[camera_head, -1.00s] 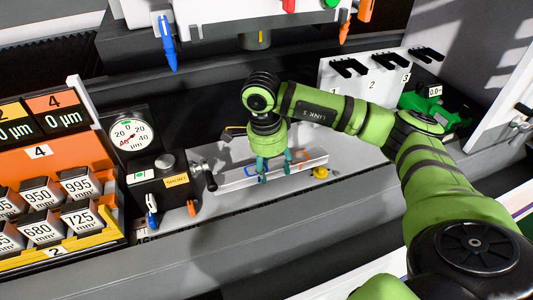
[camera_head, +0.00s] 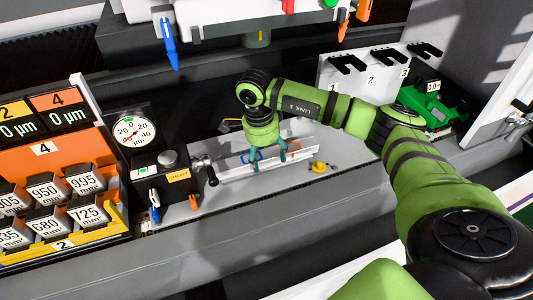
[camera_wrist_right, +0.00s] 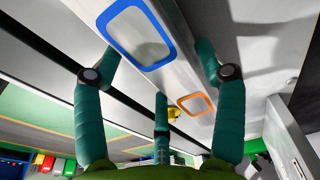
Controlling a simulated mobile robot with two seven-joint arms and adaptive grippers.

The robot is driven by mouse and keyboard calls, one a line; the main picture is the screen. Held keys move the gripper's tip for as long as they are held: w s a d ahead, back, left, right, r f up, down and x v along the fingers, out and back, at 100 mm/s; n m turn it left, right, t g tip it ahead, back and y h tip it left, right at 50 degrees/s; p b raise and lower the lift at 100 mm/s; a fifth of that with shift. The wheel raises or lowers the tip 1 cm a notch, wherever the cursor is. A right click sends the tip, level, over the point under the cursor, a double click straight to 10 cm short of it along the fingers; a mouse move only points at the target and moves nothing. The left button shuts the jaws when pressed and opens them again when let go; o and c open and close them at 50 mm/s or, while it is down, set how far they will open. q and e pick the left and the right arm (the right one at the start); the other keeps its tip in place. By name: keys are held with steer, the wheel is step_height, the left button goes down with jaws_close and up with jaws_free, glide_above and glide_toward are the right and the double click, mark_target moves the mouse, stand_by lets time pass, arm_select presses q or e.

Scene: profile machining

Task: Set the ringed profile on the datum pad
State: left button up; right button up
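The profile is a long silver bar (camera_head: 236,171) with a blue ring mark and an orange ring mark on it. My right gripper (camera_head: 268,163) is above the bar, with its teal fingers reaching down on both sides between the marks. The blue ring (camera_wrist_right: 137,36) and orange ring (camera_wrist_right: 196,104) are clear there. The bar is over the pale fixture surface; I cannot tell the datum pad apart from it. My left gripper is not in view.
A dial gauge (camera_head: 133,131) is left. A white rack (camera_head: 362,80) and green device (camera_head: 430,108) are at the right.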

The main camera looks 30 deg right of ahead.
mark_target(263, 157)
steer(key=shift+r, duration=0.15)
steer(key=r, duration=0.2)
steer(key=r+b, duration=0.1)
steer(key=r, duration=0.1)
steer(key=r+b, duration=0.1)
steer(key=r, duration=0.1)
steer(key=shift+w+a+r, duration=0.1)
steer(key=shift+a+r, duration=0.25)
steer(key=shift+a, duration=0.05)
steer(key=shift+r, duration=0.4)
stand_by(1.0)
